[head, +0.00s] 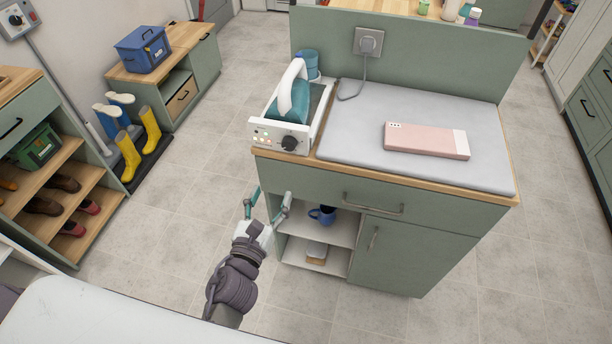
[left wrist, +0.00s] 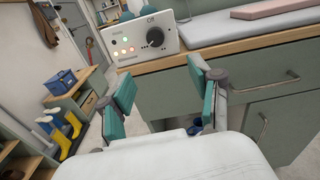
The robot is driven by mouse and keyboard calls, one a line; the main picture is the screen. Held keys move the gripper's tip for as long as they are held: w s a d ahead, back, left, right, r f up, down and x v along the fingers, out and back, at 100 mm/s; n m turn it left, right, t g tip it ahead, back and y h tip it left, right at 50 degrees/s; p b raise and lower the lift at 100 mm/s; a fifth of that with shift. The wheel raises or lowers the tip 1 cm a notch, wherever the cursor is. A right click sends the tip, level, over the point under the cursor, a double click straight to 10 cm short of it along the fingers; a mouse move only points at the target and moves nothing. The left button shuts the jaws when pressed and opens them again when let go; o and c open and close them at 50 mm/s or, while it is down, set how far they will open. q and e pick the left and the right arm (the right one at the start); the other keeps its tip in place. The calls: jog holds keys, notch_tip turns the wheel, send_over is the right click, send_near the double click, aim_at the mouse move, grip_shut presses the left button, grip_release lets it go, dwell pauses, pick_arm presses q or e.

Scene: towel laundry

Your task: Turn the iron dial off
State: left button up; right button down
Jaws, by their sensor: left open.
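The iron station (head: 277,136) stands at the left end of the cabinet top, its front panel facing me. Its black dial (head: 290,142) is on the right of that panel. In the left wrist view the dial (left wrist: 155,37) shows clearly, with lit indicator lights to its left. The teal iron (head: 293,100) with a white handle rests on the station. My left gripper (head: 266,201) is open and empty, in front of the cabinet and below the panel, apart from the dial. In the left wrist view its teal fingers (left wrist: 160,90) are spread below the panel. My right gripper is not in view.
A cord runs to a wall outlet (head: 368,43) behind. A blue mug (head: 322,215) stands on the open shelf.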

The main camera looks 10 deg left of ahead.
pick_arm(q)
jog(key=r, duration=0.1)
jog(key=p, duration=0.2)
send_near(288, 148)
jog(key=w, duration=0.1)
jog(key=w+p, duration=0.1)
jog(key=w, duration=0.6)
jog(key=shift+w+d, duration=0.15)
jog(key=shift+w, duration=0.35)
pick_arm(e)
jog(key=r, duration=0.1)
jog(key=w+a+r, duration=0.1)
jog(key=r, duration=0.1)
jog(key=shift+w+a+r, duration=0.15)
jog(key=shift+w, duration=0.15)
pick_arm(q)
jog(key=c, duration=1.1)
jog(key=shift+f, duration=0.1)
jog(key=shift+c, duration=0.2)
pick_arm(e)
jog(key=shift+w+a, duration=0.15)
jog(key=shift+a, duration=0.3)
